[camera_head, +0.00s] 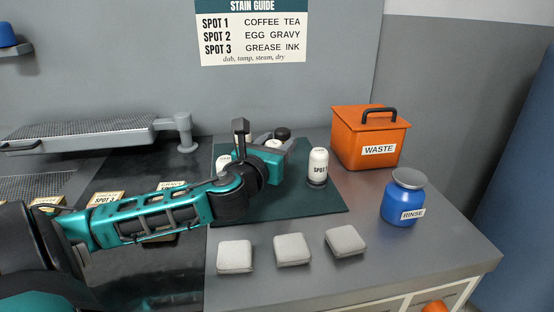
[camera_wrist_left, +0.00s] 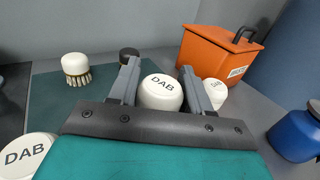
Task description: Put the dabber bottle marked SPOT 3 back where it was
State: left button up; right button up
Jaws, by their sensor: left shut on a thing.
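My left gripper (camera_head: 270,147) is over the dark green mat (camera_head: 297,206) in the head view. In the left wrist view its two fingers (camera_wrist_left: 160,85) are shut on a white-capped dabber bottle (camera_wrist_left: 161,94) marked DAB on top. Its SPOT label is hidden, so I cannot read its number or tell whether it touches the mat. Another dabber bottle (camera_head: 318,165) stands upright on the mat, right of the gripper; its number is unclear. A third dabber bottle (camera_head: 223,161) is partly hidden behind my left arm. My right gripper is not in view.
An orange WASTE bin (camera_head: 368,137) stands behind right, and a blue RINSE jar (camera_head: 402,197) at right. Several pale pads (camera_head: 292,249) lie in front of the mat. A brush (camera_wrist_left: 76,69) and a dark-topped item (camera_head: 282,133) are behind the gripper. A metal board (camera_head: 80,135) is at left.

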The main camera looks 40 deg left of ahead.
pick_arm(q)
jog(key=shift+f, duration=1.25)
jog(key=shift+f, duration=0.1)
jog(key=o, duration=1.1)
jog(key=shift+b, duration=0.3)
jog(key=shift+c, duration=0.2)
jog(key=v, duration=1.2)
jog(key=shift+p, duration=0.4)
